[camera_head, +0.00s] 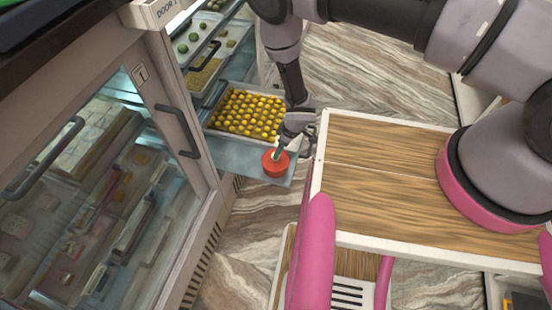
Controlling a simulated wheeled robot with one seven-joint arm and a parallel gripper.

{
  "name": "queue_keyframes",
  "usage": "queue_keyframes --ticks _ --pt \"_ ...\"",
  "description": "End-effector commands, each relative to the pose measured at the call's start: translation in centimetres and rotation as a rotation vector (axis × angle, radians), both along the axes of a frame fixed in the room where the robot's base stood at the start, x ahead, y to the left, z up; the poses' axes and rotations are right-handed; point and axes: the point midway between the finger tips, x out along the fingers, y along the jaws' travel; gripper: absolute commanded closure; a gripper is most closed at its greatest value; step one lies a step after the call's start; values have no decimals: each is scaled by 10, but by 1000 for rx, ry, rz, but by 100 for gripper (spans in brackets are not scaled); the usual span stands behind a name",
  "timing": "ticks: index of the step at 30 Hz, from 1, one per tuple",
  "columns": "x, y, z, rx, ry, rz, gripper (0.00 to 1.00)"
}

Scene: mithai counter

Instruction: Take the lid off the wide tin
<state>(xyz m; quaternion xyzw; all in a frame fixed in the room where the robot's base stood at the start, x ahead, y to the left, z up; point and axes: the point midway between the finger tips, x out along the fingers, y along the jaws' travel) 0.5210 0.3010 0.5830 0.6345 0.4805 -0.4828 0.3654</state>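A round red tin (275,168) stands near the front right corner of the pulled-out shelf in the open display case. I take it for the wide tin. Its top looks red, and a small green part (277,153) stands up from it. My gripper (285,147) is just above and to the right of the tin, at or very near the green part. I cannot tell whether the fingers touch it or how far apart they are. My gripper hides part of the tin's top.
A tray of round yellow sweets (248,115) lies behind the tin on the same shelf. Higher shelves hold more sweets. A glass door (110,170) with a dark handle (178,131) is at left. My wooden-topped deck is at right. Marbled floor (225,265) lies below.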

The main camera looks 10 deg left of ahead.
Motion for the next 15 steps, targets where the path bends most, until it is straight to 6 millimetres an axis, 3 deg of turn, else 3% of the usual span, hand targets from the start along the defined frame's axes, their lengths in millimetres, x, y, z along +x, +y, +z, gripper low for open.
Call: queue_keyframes --ticks 9,15 --pt "2 14 -39 -1 -1 4 21" --pt "3 18 -50 0 0 1 21"
